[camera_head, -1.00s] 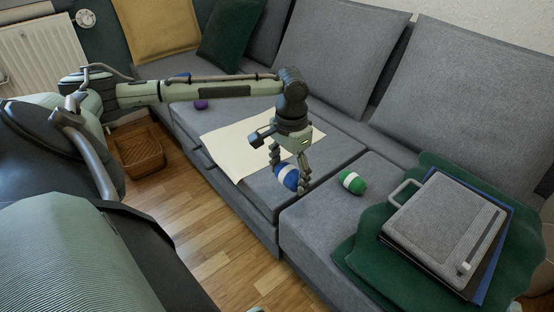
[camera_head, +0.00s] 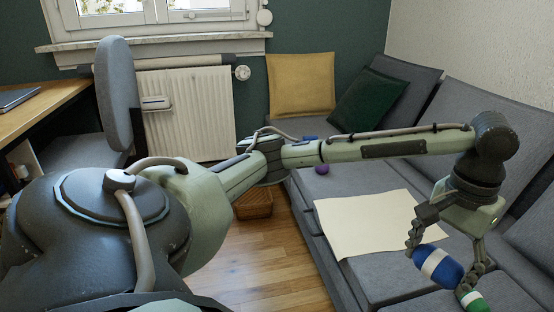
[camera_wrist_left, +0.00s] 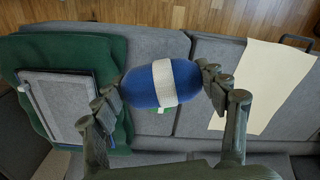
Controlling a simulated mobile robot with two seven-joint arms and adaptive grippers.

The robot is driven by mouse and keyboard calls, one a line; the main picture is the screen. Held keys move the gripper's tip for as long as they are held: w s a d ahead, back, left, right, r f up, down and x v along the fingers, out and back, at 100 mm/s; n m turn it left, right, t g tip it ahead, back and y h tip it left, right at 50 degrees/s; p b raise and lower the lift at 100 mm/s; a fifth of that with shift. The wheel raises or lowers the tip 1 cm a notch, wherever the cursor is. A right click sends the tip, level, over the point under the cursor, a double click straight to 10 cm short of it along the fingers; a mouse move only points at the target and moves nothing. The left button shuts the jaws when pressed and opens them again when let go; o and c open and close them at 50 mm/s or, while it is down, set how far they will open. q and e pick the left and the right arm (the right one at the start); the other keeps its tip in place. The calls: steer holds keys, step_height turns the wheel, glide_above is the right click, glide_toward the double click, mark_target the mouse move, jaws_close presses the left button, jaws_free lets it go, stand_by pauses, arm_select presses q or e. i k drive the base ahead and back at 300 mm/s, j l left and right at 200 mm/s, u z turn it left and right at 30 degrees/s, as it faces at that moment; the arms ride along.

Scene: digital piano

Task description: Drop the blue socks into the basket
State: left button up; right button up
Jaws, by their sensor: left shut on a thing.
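The blue socks (camera_head: 438,266) are a rolled blue bundle with a white band. My left gripper (camera_head: 440,268) is shut on them, one finger at each end, over the grey sofa. In the left wrist view the blue socks (camera_wrist_left: 160,84) sit between the fingers, with the sofa seat behind them. The brown woven basket (camera_head: 254,206) stands on the wooden floor near the sofa's far end, well left of the gripper. My arm hides part of it, and its inside cannot be made out. My right gripper is not in view.
Green socks (camera_head: 472,301) lie on the sofa, partly hidden by a finger. A cream sheet (camera_head: 370,222) lies on the seat. A purple ball (camera_head: 322,169) and a small blue thing (camera_head: 309,138) are farther back. Bare floor (camera_head: 275,265) lies in front of the sofa.

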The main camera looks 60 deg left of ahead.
mark_target(249, 200)
steer(key=u, duration=2.05)
